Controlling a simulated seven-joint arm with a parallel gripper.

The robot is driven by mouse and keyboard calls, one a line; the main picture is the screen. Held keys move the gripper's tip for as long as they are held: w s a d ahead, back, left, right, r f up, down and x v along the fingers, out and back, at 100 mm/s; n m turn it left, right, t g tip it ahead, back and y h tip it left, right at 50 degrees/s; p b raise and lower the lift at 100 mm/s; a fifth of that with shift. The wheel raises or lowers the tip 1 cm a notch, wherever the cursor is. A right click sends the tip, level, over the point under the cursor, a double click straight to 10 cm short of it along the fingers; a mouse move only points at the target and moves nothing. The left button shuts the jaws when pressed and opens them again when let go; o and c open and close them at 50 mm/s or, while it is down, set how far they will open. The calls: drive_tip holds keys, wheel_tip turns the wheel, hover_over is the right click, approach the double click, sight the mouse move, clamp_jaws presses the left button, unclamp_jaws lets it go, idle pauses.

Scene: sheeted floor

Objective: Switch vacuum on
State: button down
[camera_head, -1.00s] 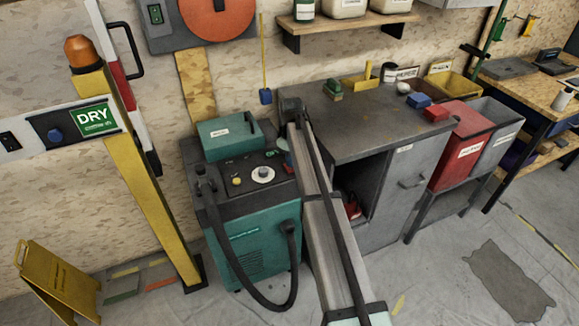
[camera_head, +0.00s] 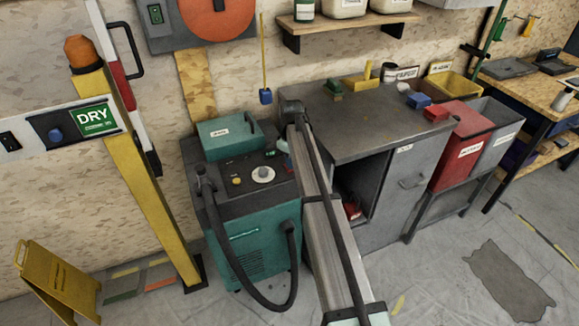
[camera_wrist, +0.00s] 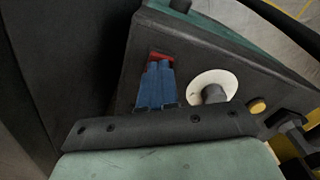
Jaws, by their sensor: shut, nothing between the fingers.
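The vacuum (camera_head: 255,235) is a teal and dark-grey machine against the wall, left of the grey workbench. Its sloped top panel carries a white dial (camera_head: 262,174) and a yellow button (camera_head: 237,181). In the wrist view the panel shows a red switch (camera_wrist: 161,57), the white dial with a grey knob (camera_wrist: 212,88) and the yellow button (camera_wrist: 257,107). My gripper (camera_wrist: 160,68) has blue fingers, closed together and empty, with their tips at the red switch and covering part of it. I cannot tell whether they touch. In the head view my arm largely hides the gripper.
A black hose (camera_head: 235,270) loops down the vacuum's front. A teal box (camera_head: 230,135) sits on its top. The grey workbench (camera_head: 350,130) stands close on the right. A yellow post (camera_head: 150,195) and a yellow floor sign (camera_head: 57,282) are on the left.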

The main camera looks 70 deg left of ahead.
drive_tip(key=shift+f, duration=0.65)
idle(0.5)
drive_tip(key=shift+r, duration=3.5)
drive_tip(key=shift+m, duration=0.3)
